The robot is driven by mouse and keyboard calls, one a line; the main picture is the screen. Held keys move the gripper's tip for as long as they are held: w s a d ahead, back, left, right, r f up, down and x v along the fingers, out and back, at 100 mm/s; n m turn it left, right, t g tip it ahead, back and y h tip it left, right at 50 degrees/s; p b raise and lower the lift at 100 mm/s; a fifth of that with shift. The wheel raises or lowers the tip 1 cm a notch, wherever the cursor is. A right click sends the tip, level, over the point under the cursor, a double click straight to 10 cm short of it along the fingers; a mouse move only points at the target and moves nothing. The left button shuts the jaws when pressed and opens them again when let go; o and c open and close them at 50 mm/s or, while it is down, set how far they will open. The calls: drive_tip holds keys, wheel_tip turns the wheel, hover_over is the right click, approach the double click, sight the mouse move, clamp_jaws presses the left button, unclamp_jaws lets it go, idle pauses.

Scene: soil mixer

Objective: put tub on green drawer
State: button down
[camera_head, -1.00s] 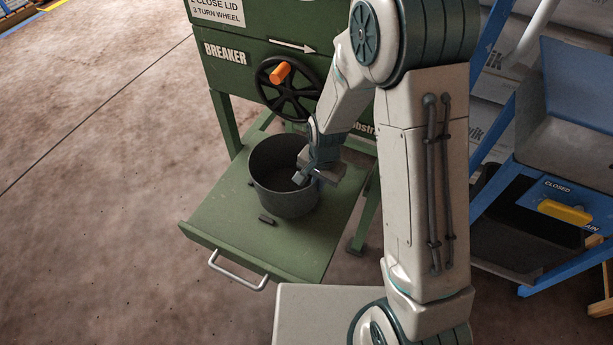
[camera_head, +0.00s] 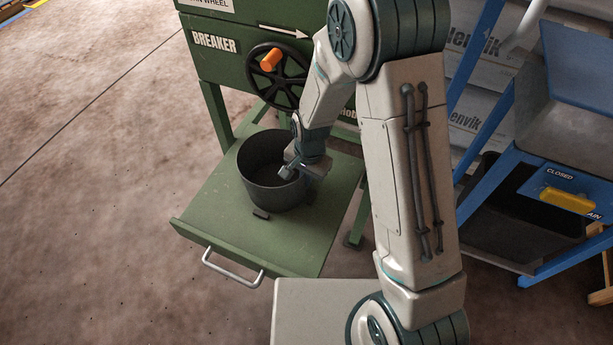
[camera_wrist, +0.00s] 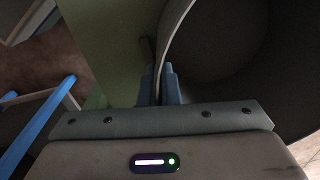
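The tub (camera_head: 262,186) is a dark grey, open, round bucket. It stands upright on the pulled-out green drawer (camera_head: 225,230), towards its back, in the head view. My gripper (camera_head: 300,172) is at the right side of the tub's rim. In the wrist view my gripper's blue fingers (camera_wrist: 159,88) sit close together, one on each side of the thin tub wall (camera_wrist: 176,28), and look shut on it. The tub's underside is hidden.
The green machine with a black handwheel (camera_head: 277,75) and orange knob stands behind the drawer. A blue-framed stand with a yellow handle (camera_head: 567,200) is on the right. Floor is clear at left.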

drive_tip(key=c, duration=1.6)
unclamp_jaws()
drive_tip(key=shift+c, duration=0.2)
wheel_tip(320, 180, up, 12)
drive_tip(key=p, duration=0.4)
drive_tip(key=s+d+r+n+t, duration=0.1)
drive_tip(key=s+d+r+n, duration=0.5)
drive_tip(key=s+d+r, duration=0.7)
drive_tip(key=s+d, duration=0.2)
drive_tip(key=d, duration=0.1)
drive_tip(key=shift+d+r+h, duration=0.25)
drive_tip(key=shift+r+h, duration=0.05)
drive_tip(key=shift+r, duration=0.05)
